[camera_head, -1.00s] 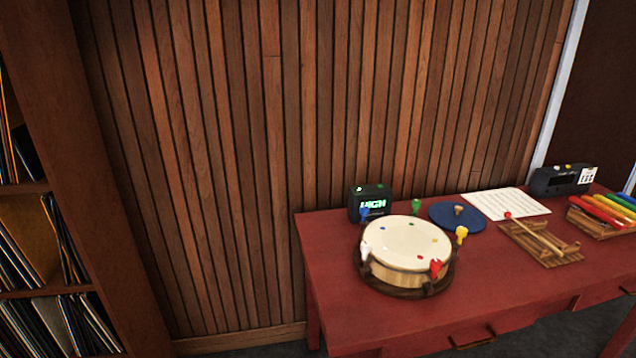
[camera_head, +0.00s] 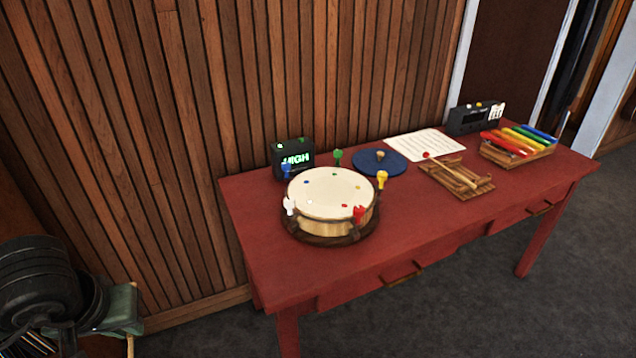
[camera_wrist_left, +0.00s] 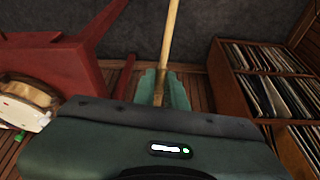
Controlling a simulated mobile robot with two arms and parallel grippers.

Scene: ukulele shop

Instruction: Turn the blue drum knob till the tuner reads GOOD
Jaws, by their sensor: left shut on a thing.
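The drum (camera_head: 330,193) has a pale head and a wooden shell and sits on a dark round base on the red table. Its blue knob (camera_head: 286,170) stands at the back left rim, in front of the tuner. The black tuner (camera_head: 294,157) shows HIGH in green letters. My left gripper (camera_head: 130,330) is at the lower left, low and well apart from the drum. In the left wrist view my left gripper (camera_wrist_left: 163,90) is shut on a thin wooden stick (camera_wrist_left: 172,35). The drum's side shows at the left edge there (camera_wrist_left: 25,98). My right gripper is not in view.
White, red, yellow and green knobs ring the drum. A blue disc (camera_head: 380,162), white sheet (camera_head: 424,145), wooden rack with a mallet (camera_head: 456,182), dark device (camera_head: 475,118) and xylophone (camera_head: 518,146) fill the back right. The table's front (camera_head: 330,275) is clear. A record shelf (camera_wrist_left: 262,95) shows in the wrist view.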

